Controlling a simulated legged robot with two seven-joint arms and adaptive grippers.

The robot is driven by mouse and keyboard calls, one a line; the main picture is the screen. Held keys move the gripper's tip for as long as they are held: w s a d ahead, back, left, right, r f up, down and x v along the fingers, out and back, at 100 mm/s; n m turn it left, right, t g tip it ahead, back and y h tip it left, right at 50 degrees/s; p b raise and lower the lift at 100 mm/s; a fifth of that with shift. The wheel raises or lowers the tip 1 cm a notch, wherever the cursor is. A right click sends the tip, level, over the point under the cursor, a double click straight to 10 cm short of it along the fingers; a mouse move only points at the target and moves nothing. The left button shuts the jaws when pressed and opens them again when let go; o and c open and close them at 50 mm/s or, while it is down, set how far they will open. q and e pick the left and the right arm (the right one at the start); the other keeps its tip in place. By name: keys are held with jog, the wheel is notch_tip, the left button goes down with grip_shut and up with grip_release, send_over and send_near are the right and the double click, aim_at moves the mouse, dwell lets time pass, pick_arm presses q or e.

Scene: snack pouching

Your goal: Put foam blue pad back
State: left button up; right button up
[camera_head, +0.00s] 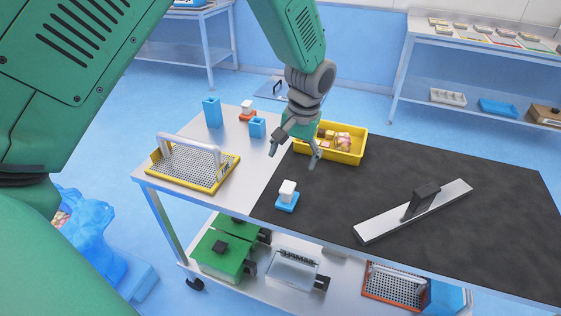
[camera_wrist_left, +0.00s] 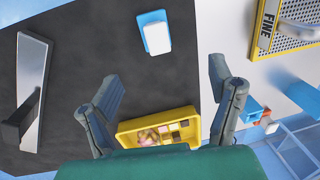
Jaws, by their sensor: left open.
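The blue pad (camera_head: 287,203), with a white block-shaped handle (camera_head: 288,188) on top, sits on the black mat near the table's front edge. My left gripper (camera_head: 294,155) is open and empty above the table, behind the pad and apart from it. In the left wrist view the pad's blue edge (camera_wrist_left: 145,18) and white top (camera_wrist_left: 157,38) show beyond my open fingers (camera_wrist_left: 170,95). A similar orange pad (camera_head: 247,117) with a white handle stands at the table's back left. My right gripper is out of view.
A yellow bin (camera_head: 344,157) with small items stands behind my gripper. A yellow-framed perforated grater (camera_head: 193,169) and blue cups (camera_head: 212,113) are on the left. A metal plate with a dark upright handle (camera_head: 412,213) lies right. The mat (camera_head: 345,192) between is clear.

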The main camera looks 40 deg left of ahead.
pick_arm(q)
jog(key=shift+s+d, duration=0.1)
jog(key=s+d+f+m+h, duration=0.1)
jog(key=s+d+f, duration=0.1)
jog(key=s+f, duration=1.15)
jog(key=s+f+m, duration=0.1)
jog(key=s+f, duration=0.2)
jog(key=s, duration=0.5)
jog(key=s+f+m+t, duration=0.1)
jog(key=s+f, duration=0.3)
jog(key=s, duration=0.5)
jog(key=shift+s+a, duration=0.2)
jog(key=shift+a, duration=0.05)
jog(key=shift+f, duration=0.1)
notch_tip(320, 180, down, 8)
jog(key=b, duration=0.8)
jog(key=shift+w+f, duration=0.15)
